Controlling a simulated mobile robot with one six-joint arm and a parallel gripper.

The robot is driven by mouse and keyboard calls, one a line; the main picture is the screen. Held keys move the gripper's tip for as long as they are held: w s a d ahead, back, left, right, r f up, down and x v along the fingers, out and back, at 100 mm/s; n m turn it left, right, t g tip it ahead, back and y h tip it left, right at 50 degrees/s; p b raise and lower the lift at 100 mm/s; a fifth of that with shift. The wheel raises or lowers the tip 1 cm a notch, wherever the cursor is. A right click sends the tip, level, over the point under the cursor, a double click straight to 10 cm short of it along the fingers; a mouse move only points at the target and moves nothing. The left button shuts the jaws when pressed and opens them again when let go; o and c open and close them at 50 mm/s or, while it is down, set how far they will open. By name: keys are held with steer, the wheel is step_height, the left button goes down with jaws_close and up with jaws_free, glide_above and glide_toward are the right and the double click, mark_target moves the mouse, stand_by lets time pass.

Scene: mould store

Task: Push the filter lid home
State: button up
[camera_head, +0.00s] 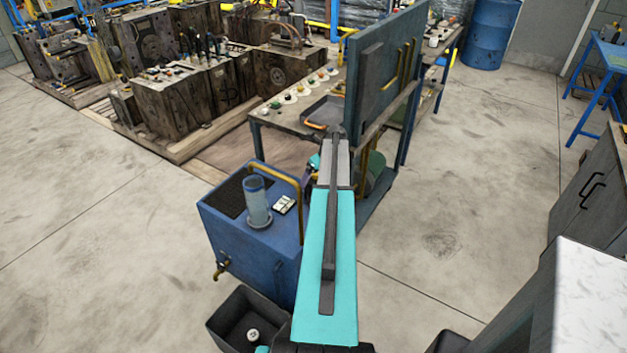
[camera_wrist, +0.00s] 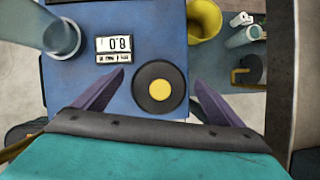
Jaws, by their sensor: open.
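The filter lid appears to be the dark round disc with a yellow centre (camera_wrist: 144,92) on top of the blue unit (camera_wrist: 120,15) in the wrist view. My gripper (camera_wrist: 159,77) is open, with its two purple fingers apart on either side of the disc and nothing visible held. I cannot tell the height gap, or whether the disc sits flush. The blue unit also shows in the head view (camera_head: 235,245), where my arm covers part of it and the disc is not visible.
A clear cylinder (camera_head: 257,203) and a small display (camera_head: 284,205) stand on the unit, beside a yellow handle (camera_head: 301,210). A dark bin (camera_head: 222,320) stands in front. A bench with an upright blue panel (camera_head: 385,75) is behind. Open floor (camera_head: 450,230) lies right.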

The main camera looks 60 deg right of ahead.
steer(key=b+v, duration=0.2)
steer(key=v, duration=0.8)
steer(key=shift+r, duration=0.4)
steer(key=shift+s+a, duration=0.1)
steer(key=shift+s, duration=0.1)
